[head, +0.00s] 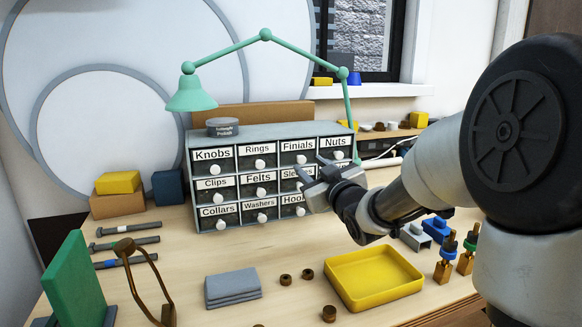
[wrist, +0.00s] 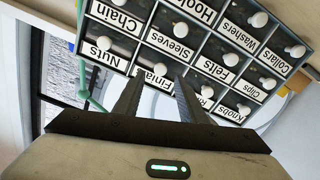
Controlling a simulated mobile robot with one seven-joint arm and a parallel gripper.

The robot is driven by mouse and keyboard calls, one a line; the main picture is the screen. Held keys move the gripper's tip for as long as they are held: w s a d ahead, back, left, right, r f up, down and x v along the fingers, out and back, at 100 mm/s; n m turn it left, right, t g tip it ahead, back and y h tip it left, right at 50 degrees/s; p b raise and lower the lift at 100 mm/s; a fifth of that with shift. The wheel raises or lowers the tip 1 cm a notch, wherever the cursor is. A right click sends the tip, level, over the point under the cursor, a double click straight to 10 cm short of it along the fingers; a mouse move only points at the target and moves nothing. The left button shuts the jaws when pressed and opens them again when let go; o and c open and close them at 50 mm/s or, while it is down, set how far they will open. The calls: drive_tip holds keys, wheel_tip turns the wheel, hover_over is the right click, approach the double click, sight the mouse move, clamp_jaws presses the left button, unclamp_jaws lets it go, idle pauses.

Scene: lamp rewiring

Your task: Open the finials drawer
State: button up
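The finials drawer (head: 296,146) is in the top row of the grey drawer cabinet (head: 263,129), third from the left, between Rings and Nuts. It looks shut, with a round white knob. My gripper (head: 314,174) is in front of the cabinet, lower right of that drawer, and partly covers the Sleeves drawer below it. In the upside-down wrist view, the Finials label (wrist: 152,76) shows partly between my fingers (wrist: 158,84). The fingers are apart with nothing visibly held. I cannot tell whether they touch the cabinet.
A green lamp (head: 192,95) arches over the cabinet, and a round tin (head: 222,127) sits on top. A yellow tray (head: 372,279) and a grey stack (head: 233,287) lie on the table in front. Small blue and brass parts lie at the right under my arm.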

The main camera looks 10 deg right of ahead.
sight(302, 160)
drive_tip(key=shift+w+a, duration=0.2)
drive_tip(key=shift+w, duration=0.85)
drive_tip(key=shift+w+a, duration=0.2)
drive_tip(key=shift+w, duration=0.8)
clamp_jaws()
